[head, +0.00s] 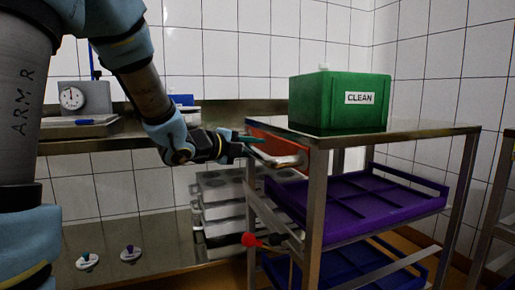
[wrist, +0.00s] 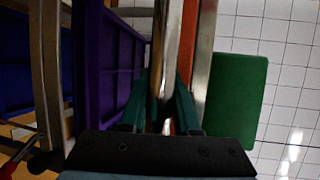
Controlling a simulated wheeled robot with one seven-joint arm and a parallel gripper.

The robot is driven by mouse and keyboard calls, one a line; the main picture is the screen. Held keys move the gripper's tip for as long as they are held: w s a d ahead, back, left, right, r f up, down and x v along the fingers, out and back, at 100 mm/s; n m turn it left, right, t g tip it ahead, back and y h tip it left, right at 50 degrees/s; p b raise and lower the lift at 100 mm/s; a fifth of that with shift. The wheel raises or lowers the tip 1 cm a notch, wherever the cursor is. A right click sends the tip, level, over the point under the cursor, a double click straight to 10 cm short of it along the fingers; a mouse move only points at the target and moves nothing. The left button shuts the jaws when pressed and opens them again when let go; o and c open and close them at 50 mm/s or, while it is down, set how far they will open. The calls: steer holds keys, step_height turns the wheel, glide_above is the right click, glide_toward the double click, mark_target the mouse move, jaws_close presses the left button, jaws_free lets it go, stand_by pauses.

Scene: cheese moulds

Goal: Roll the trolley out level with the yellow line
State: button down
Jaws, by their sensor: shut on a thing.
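The trolley (head: 316,200) is a metal frame at the right, with a flat top and shelves below. My gripper (head: 246,141) is at the left end of its top. In the wrist view my gripper (wrist: 165,95) has its two teal fingers on either side of a bright metal bar (wrist: 166,35), shut on it. I cannot make out the yellow line in either view.
A green box (head: 335,100) marked CLEAN stands on the trolley top. Purple (head: 375,203) and blue trays lie below. A red knob (head: 248,239) sticks out at the left. A steel bench (head: 100,137) with a dial scale (head: 84,98) runs along the tiled wall.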

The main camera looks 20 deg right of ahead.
steer(key=c, duration=0.9)
jaws_free()
steer(key=p+v, duration=0.1)
steer(key=v, duration=0.9)
steer(key=shift+s+a, duration=0.15)
steer(key=shift+a, duration=0.2)
